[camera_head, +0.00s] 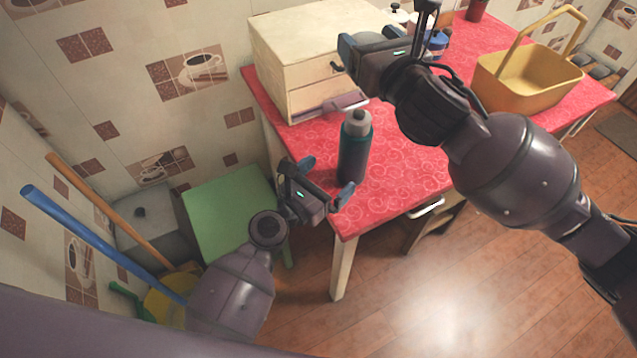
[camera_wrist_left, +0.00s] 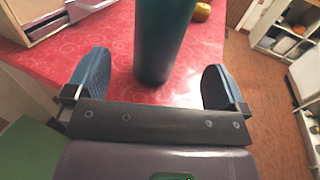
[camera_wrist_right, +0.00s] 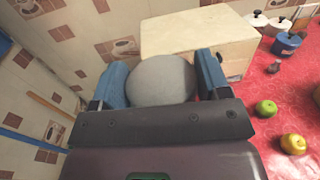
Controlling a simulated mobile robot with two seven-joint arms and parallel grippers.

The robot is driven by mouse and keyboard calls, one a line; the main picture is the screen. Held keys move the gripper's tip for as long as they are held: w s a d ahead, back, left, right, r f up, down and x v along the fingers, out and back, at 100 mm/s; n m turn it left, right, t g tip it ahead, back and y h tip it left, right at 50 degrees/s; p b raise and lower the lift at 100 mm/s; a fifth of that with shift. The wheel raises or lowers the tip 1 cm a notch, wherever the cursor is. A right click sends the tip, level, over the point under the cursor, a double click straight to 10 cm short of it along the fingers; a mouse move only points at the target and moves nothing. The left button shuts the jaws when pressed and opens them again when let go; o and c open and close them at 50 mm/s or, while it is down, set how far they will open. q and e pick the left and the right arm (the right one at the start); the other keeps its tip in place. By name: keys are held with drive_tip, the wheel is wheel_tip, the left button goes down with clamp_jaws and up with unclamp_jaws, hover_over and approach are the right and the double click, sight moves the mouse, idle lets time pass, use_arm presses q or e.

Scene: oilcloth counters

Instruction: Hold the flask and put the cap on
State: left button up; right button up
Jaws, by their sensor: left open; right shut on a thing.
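The dark teal flask (camera_head: 353,160) with a grey top stands upright near the left end of the red table. My left gripper (camera_head: 326,180) is open and low beside it. In the left wrist view the flask (camera_wrist_left: 162,40) rises just ahead, roughly between the spread fingers, with gaps on both sides. My right gripper (camera_head: 368,42) is raised over the table, above and behind the flask in the picture. In the right wrist view it is shut on the round grey cap (camera_wrist_right: 162,80). The cap is hidden in the head view.
A cream drawer box (camera_head: 310,55) stands behind the flask. A yellow basket (camera_head: 525,90) is at the far right. A green apple (camera_wrist_right: 266,108) and a yellow fruit (camera_wrist_right: 293,143) lie on the tabletop. A green stool (camera_head: 230,215) and broom handles are left of the table.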

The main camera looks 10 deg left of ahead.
sight(354, 153)
use_arm(q)
drive_tip(key=x, duration=0.9)
drive_tip(key=c, duration=1.4)
use_arm(e)
wheel_tip(354, 153, down, 13)
drive_tip(key=shift+f, duration=0.1)
